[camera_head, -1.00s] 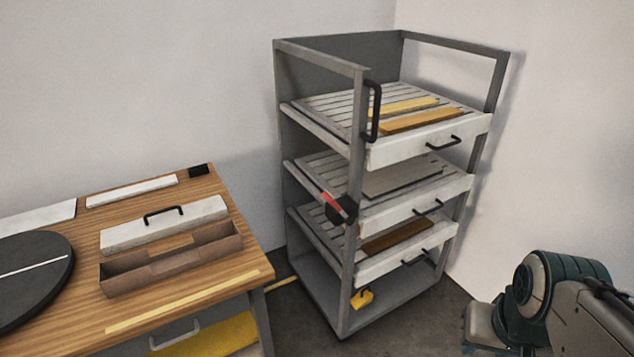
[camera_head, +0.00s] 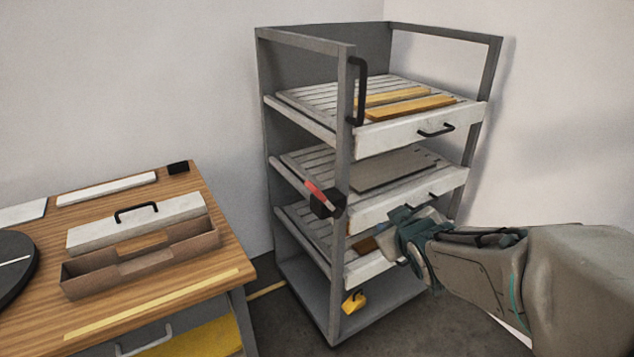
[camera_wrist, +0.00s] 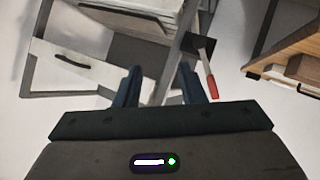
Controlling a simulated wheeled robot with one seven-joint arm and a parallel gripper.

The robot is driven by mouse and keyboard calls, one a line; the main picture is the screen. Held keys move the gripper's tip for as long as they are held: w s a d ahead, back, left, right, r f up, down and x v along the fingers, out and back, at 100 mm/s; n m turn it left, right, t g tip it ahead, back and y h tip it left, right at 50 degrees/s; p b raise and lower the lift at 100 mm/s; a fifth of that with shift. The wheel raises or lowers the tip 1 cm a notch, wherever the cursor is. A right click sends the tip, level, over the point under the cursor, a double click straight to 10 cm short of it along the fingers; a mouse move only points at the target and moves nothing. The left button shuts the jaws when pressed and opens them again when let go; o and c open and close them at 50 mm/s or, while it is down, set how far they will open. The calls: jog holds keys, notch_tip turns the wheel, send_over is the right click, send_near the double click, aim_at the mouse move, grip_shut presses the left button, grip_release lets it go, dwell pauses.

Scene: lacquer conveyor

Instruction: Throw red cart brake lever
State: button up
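The red brake lever (camera_head: 317,193) sits on a black block (camera_head: 327,205) on the front left post of the grey cart (camera_head: 341,235), slanting up to the left. In the wrist view the red-tipped lever (camera_wrist: 211,87) shows right of my gripper's fingers, with a pale shaft running to the black block (camera_wrist: 198,46). My gripper (camera_wrist: 161,82) has its two dark fingers apart with nothing between them. In the head view my arm reaches in from the right and the gripper end is in front of the lower trays, right of the lever and apart from it.
The cart carries slatted trays with black handles (camera_head: 436,131) and boards on them. A yellow wedge-like piece (camera_head: 354,302) is at the cart's foot. A wooden table (camera_head: 215,262) stands to the left, with an open brown box (camera_head: 140,259) and a white handled lid (camera_head: 135,222).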

jog(key=w+a+f+n+t+y+b, duration=0.2)
jog(key=w+a+n+y, duration=0.1)
jog(key=a, duration=0.1)
jog(key=n+y+b, duration=0.3)
jog(key=n+y, duration=0.1)
jog(key=y, duration=0.2)
send_near(311, 187)
jog(key=shift+t, duration=0.3)
jog(key=x, duration=0.4)
jog(key=f+x, duration=0.1)
jog(key=x, duration=0.3)
jog(key=f+p+x, duration=0.1)
jog(key=x, duration=0.3)
jog(key=shift+w+d, duration=0.25)
jog(key=shift+d, duration=0.2)
grip_shut()
